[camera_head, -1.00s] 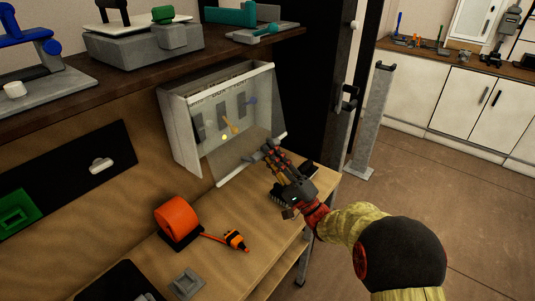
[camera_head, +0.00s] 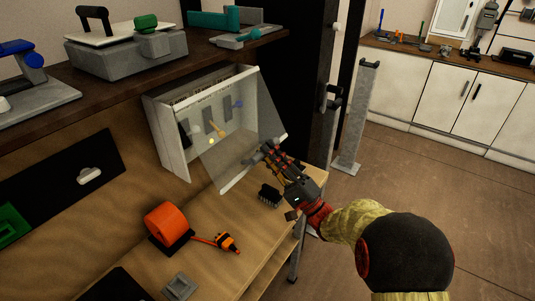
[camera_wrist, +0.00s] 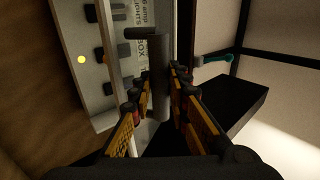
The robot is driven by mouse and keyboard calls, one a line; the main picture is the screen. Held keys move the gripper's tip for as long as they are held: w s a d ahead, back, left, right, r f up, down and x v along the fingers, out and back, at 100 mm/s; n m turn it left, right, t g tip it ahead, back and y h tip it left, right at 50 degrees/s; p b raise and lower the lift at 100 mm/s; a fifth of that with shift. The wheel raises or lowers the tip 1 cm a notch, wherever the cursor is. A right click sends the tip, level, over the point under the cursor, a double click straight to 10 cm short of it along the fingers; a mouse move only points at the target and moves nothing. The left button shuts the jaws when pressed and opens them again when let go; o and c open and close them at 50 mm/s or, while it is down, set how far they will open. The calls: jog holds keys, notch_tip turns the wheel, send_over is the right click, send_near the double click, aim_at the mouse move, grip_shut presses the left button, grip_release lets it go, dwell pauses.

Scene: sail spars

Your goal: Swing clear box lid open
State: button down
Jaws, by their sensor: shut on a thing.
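The white box (camera_head: 166,138) is mounted on the wall board under the dark shelf. My gripper (camera_head: 272,155) is at the lid's lower right edge. In the wrist view my gripper (camera_wrist: 161,98) is shut on a grey cylindrical handle (camera_wrist: 159,65) next to the lid edge. The fingers hide part of the handle.
The dark shelf (camera_head: 115,98) overhangs the box. A grey post (camera_head: 355,118) stands to the right on open floor.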

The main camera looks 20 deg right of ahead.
jog(key=shift+s+d+r+p, duration=0.4)
jog(key=shift+s+r, duration=0.1)
jog(key=shift+r, duration=0.15)
jog(key=shift+s+d+r+p, duration=0.35)
jog(key=shift+s+r, duration=0.1)
jog(key=shift+r, duration=0.2)
jog(key=shift+s+d+r+p, duration=0.3)
jog(key=shift+s+r+p, duration=0.15)
jog(key=shift+r, duration=0.2)
jog(key=shift+s+d+r+p, duration=0.25)
jog(key=shift+s+r+p, duration=0.15)
jog(key=shift+r, duration=0.4)
jog(key=shift+s+d+r+p, duration=0.3)
jog(key=shift+r+p, duration=0.15)
jog(key=shift+r, duration=0.3)
jog(key=shift+s+d+r+p, duration=0.2)
jog(key=shift+s+r+p, duration=0.2)
jog(key=shift+r, duration=0.4)
